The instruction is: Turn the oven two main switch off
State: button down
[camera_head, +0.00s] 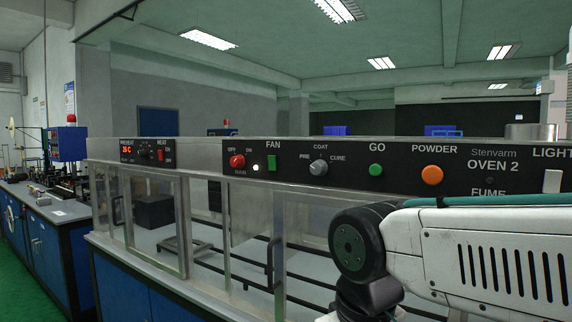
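The oven two control panel (460,182) is a black strip labelled "OVEN 2" along the top of a metal and glass cabinet. A red rotary main switch (237,161) is near the panel's left end, between OFF and ON marks. Its pointer is too small to read. A small pale lamp (256,168) glows just right of it. My arm crosses the lower right, in front of the cabinet and well to the right of the switch. My gripper is not in view.
A preheat panel (148,153) reads about 25 C. A cluttered workbench (45,205) stands at the left.

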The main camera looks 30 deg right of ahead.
aim_at(238, 161)
jog(key=u, duration=0.9)
jog(key=i, duration=0.35)
jog(key=z, duration=0.25)
